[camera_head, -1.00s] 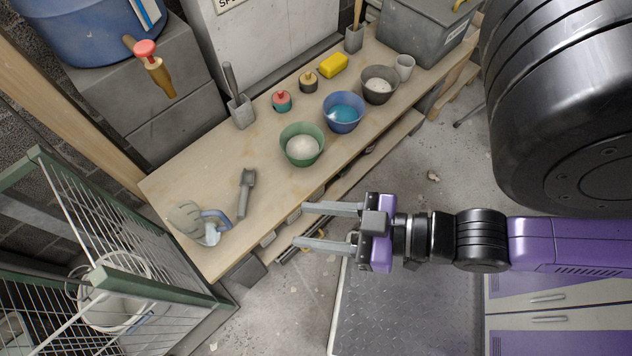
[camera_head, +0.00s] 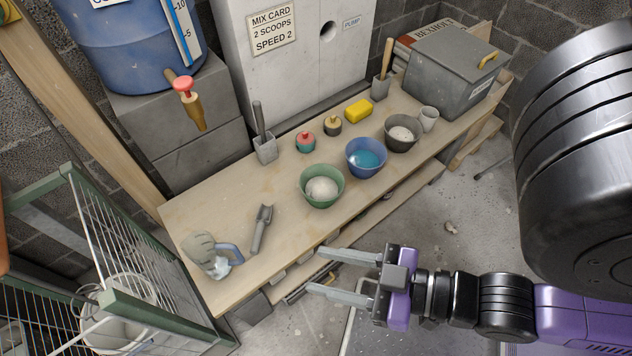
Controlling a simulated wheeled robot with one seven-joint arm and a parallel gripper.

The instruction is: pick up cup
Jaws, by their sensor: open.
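A small light grey cup (camera_head: 428,118) stands at the right part of the wooden bench (camera_head: 285,238), beside a dark grey bowl (camera_head: 402,133) of pale powder and in front of a lidded grey bin. My gripper (camera_head: 318,271) is open and empty. Its two fingers point left, near the bench's front edge, well to the left of the cup and nearer the camera. The cup is apart from the gripper and its visible side is unobstructed.
The grey bin (camera_head: 455,75) stands behind the cup. A wire rack (camera_head: 110,270) is at lower left.

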